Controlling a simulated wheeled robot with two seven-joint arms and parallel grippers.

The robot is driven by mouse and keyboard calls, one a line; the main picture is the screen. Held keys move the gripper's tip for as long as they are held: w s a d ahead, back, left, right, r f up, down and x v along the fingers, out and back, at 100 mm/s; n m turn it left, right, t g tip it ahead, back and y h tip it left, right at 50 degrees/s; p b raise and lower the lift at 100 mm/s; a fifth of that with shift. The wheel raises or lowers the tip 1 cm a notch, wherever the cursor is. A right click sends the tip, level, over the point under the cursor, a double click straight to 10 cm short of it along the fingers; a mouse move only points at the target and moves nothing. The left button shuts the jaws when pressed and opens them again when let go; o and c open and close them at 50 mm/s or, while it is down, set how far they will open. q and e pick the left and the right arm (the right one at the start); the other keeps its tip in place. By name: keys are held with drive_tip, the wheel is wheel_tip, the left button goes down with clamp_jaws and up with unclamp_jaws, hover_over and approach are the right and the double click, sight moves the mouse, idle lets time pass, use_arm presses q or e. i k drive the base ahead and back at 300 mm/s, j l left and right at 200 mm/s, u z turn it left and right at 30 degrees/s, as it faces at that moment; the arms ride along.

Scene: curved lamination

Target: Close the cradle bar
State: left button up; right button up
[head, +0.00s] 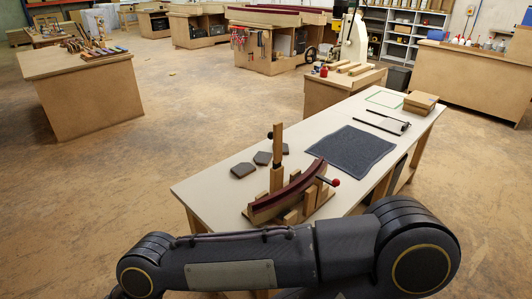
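The wooden cradle (262,215) stands on the near end of the long white-topped bench. A curved strip with a dark red top (295,188) lies along it. A wooden bar (277,155), which looks like the cradle bar, stands upright at the strip's far side, with a small dark knob near its top. It is raised, not across the strip. A red ball knob (335,182) sticks out at the cradle's right. One of my arms crosses the bottom of the head view, in front of the bench's near edge. Neither gripper shows.
Several dark flat pieces (243,170) lie left of the cradle. Open floor (130,190) lies left of the bench.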

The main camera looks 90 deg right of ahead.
sight(277, 134)
drive_tip(key=i+l+z, duration=0.2)
drive_tip(key=i+z, duration=0.2)
drive_tip(key=i+l+z, duration=0.15)
drive_tip(key=i+z, duration=0.65)
drive_tip(key=i+j+z, duration=0.15)
drive_tip(key=i+z, duration=0.3)
drive_tip(key=i+l+z, duration=0.1)
drive_tip(key=z, duration=0.3)
drive_tip(key=i+z, duration=0.25)
drive_tip(key=z, duration=0.15)
drive_tip(key=i+z, duration=0.15)
drive_tip(key=z, duration=0.25)
drive_tip(key=i+z, duration=0.2)
drive_tip(key=z, duration=0.2)
drive_tip(key=i+j+z, duration=0.15)
drive_tip(key=z, duration=0.25)
drive_tip(key=i+j+z, duration=0.1)
drive_tip(key=z, duration=1.15)
drive_tip(key=i+z, duration=0.2)
drive_tip(key=k+j, duration=0.05)
drive_tip(key=k, duration=0.05)
